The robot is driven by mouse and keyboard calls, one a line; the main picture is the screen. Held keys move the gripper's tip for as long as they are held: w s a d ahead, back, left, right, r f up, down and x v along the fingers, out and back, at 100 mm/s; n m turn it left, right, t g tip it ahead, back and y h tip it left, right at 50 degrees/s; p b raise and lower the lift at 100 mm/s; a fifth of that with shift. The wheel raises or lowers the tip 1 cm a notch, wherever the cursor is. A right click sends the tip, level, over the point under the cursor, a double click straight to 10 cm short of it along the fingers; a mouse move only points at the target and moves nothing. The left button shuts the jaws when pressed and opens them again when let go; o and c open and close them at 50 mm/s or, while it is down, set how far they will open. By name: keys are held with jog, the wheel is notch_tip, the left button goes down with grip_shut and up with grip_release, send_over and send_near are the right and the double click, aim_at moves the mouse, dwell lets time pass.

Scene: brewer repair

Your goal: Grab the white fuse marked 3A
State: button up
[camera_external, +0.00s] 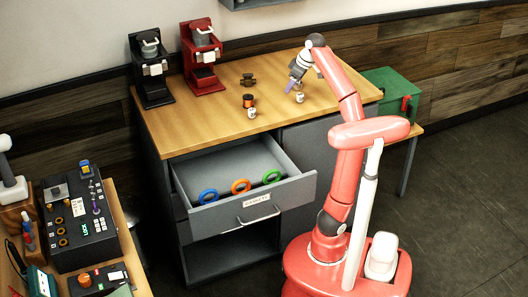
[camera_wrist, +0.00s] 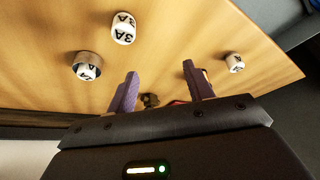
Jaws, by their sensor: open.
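The white fuse marked 3A (camera_wrist: 123,28) stands on the wooden worktop at the upper left of the wrist view. Its black marking is readable there. The 3A fuse is outside the jaws, beyond the left finger in the wrist view.
Another fuse (camera_wrist: 87,66) stands close beside the 3A fuse. A further white fuse (camera_wrist: 235,62) stands right of the fingers. An orange spool-like part (camera_external: 248,100) and a dark part (camera_external: 248,79) are on the worktop (camera_external: 205,122). The drawer (camera_external: 250,205) below is open and holds coloured rings.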

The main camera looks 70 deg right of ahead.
aim_at(300, 94)
jog(key=s+d+t, duration=0.1)
jog(key=s+d, duration=0.2)
jog(key=s, duration=0.3)
jog(key=shift+n, duration=0.4)
jog(key=b+x, duration=0.1)
jog(key=x, duration=0.6)
jog(key=shift+w+d+f, duration=0.1)
jog(key=shift+f, duration=0.2)
jog(key=c, duration=1.1)
jog(key=shift+o, duration=0.2)
jog(key=shift+r, duration=0.1)
